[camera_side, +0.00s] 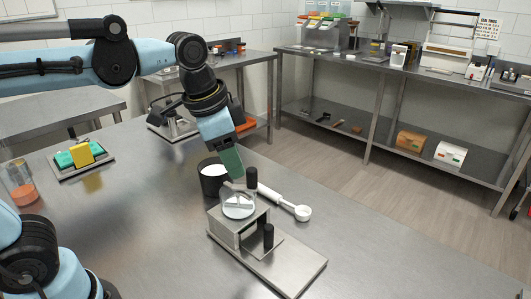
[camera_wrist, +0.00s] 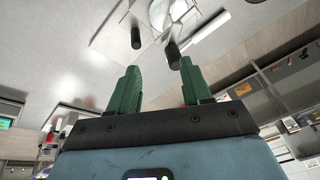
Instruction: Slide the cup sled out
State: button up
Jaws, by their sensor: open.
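The gummy depositor is a steel stand (camera_side: 225,231) with a clear, round hopper (camera_side: 238,205) on top, set on a flat base plate (camera_side: 290,272). One black knob (camera_side: 251,178) stands up beside the hopper. A second black knob (camera_side: 268,236) stands low at the front, on what looks like the cup sled plate (camera_side: 262,250). Any cup under the stand is hidden. My gripper (camera_side: 232,163) is above and behind the depositor, apart from it. In the wrist view its green fingers (camera_wrist: 160,82) are spread and empty, with both black knobs beyond them.
A black tub of white powder (camera_side: 212,178) stands close behind the depositor, beneath my gripper. A white scoop (camera_side: 290,204) lies to its right. A tray with green and yellow blocks (camera_side: 80,158) and a clear jar (camera_side: 18,182) are at left. The table's right front is clear.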

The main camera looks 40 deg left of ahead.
jog(key=w+d+f+m+g, duration=0.2)
jog(key=w+d+m+g, duration=0.15)
jog(key=d+m, duration=0.25)
send_near(269, 226)
jog(key=shift+y, duration=0.3)
jog(key=shift+s+d+f, duration=0.1)
jog(key=shift+f, duration=3.05)
jog(key=shift+d+f, duration=0.1)
jog(key=shift+f, duration=3.05)
jog(key=shift+c, duration=0.3)
grip_shut()
jog(key=shift+d, duration=0.1)
